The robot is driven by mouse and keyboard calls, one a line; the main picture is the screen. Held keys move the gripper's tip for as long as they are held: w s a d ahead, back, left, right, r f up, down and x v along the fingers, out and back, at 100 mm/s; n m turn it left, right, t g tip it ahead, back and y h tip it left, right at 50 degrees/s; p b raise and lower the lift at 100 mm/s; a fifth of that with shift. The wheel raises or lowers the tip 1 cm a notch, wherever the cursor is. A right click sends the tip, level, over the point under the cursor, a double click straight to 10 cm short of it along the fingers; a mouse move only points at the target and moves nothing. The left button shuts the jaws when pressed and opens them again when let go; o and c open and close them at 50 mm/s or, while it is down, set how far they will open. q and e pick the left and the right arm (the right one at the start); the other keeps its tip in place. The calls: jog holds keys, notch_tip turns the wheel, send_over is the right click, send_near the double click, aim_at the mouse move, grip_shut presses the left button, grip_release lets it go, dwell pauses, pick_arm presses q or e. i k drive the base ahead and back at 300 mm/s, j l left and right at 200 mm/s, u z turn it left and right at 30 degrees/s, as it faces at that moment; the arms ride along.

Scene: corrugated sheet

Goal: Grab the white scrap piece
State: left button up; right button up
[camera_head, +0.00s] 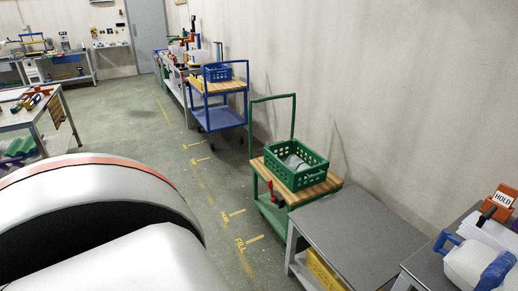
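I cannot make out with certainty a white scrap piece in this view. A pale grey-white item (296,162) lies inside the green crate (297,182), partly hidden by its walls; it is too small to tell what it is. The crate stands on the wooden top of the green cart (264,164). Neither of my grippers is in view. A large white rounded part of my own arm fills the lower left.
A bare grey table (350,235) stands in front of the green cart. At the right edge, another table holds a white container with blue parts (470,265) and an orange HOLD sign (503,198). A blue cart (216,115) stands farther back. The floor (135,125) between is open.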

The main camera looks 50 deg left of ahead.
aim_at(292, 161)
jog(key=u, duration=1.45)
jog(key=i+j+z, duration=0.15)
jog(key=z, duration=0.25)
jog(key=i+j+z, duration=0.15)
jog(key=z, duration=0.3)
jog(key=i+j+z, duration=0.1)
jog(key=j, duration=0.25)
jog(key=i+j+z, duration=0.15)
jog(key=j, duration=0.2)
jog(key=i+j+z, duration=0.1)
jog(key=j, duration=0.25)
jog(key=i+j, duration=0.1)
jog(key=j, duration=0.3)
jog(key=i+j, duration=0.1)
jog(key=j, duration=0.3)
jog(key=i+j+z, duration=0.1)
jog(key=j, duration=0.25)
jog(key=i+j, duration=0.15)
jog(key=j, duration=0.25)
jog(key=i+j, duration=0.1)
jog(key=j, duration=0.3)
jog(key=z, duration=0.05)
